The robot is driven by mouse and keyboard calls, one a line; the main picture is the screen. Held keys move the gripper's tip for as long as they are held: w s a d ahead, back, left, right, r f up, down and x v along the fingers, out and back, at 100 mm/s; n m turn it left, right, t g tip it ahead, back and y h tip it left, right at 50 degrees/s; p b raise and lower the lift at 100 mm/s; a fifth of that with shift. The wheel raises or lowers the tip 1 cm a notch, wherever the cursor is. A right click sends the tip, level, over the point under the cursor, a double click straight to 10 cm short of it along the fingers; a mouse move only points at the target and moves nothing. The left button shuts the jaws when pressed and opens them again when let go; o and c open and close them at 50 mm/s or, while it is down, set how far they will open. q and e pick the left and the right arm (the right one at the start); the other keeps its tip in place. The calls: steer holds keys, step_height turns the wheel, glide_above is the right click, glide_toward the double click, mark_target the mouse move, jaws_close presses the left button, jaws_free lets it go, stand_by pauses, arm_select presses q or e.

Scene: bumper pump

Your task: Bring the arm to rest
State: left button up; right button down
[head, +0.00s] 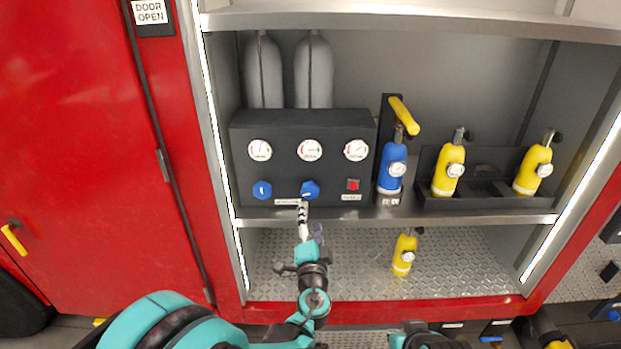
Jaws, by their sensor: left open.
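My left arm reaches up from the bottom of the head view. Its gripper (303,216) is open, with its fingertips just below the right blue knob (310,189) on the dark pump panel (285,155). The tips overlap the label strip under the knobs in the picture; I cannot tell whether they touch the panel. Nothing shows held in the gripper. A second blue knob (262,190) is to the left. A small part of my right arm shows at the bottom edge, but its gripper is not visible.
Three gauges and a red switch (353,185) are on the panel. A blue cylinder (392,168) stands to its right, beside yellow cylinders (449,170) in a black rack. Another yellow cylinder (404,252) stands on the lower shelf (460,262). A red door (90,160) is left.

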arm_select(q)
steer(key=s+a+n+g+y, duration=0.2)
steer(key=s+a+n+g, duration=0.15)
steer(key=a, duration=0.55)
steer(key=s+a+n+g+y, duration=0.2)
steer(key=s+a+n, duration=0.25)
steer(key=a, duration=0.45)
steer(key=s+f+n+g+h, duration=0.2)
steer(key=s+f+g, duration=0.1)
steer(key=s, duration=0.7)
steer(key=s+f+n+g+h, duration=0.2)
steer(key=s+f+g, duration=0.1)
steer(key=s, duration=0.6)
steer(key=shift+s+f+n, duration=0.4)
steer(key=shift+f, duration=0.15)
